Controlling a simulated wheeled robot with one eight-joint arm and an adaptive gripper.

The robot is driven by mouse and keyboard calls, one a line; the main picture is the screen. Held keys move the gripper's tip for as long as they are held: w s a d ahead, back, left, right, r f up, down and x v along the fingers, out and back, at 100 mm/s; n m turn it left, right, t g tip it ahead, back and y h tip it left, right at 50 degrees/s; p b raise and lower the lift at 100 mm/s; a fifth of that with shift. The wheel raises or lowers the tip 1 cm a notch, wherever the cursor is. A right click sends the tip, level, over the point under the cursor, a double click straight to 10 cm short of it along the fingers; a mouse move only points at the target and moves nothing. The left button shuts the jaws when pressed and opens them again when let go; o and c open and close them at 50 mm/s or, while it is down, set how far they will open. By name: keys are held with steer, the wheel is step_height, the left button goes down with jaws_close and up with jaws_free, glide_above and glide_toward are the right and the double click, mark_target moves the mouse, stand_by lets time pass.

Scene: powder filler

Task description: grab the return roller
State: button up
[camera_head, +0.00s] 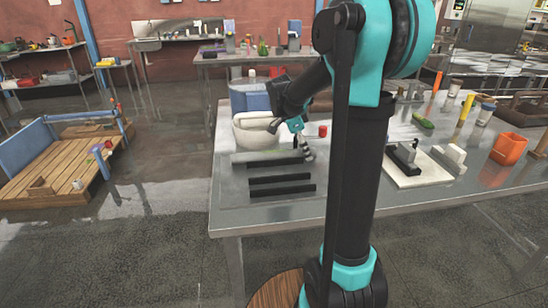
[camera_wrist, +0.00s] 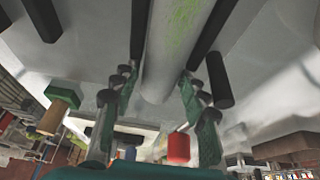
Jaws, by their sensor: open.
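The return roller, which I take to be the pale grey cylinder with green smears (camera_wrist: 172,45), lies lengthwise between two dark bars in the wrist view. Its near rounded end is between the fingers of my gripper (camera_wrist: 155,98). The fingers are spread on either side, with a gap to the roller; I cannot tell the height difference. In the head view my gripper (camera_head: 304,150) is low over the table at the right end of the black bars (camera_head: 282,190).
The metal table (camera_head: 240,215) also holds a white tub (camera_head: 250,135) behind the bars and a red cylinder (camera_head: 322,131) close to my gripper. A white board (camera_head: 412,177) with fixtures and an orange container (camera_head: 508,149) stand to the right. The front-left tabletop is clear.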

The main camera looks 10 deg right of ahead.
jaws_close()
stand_by(0.4)
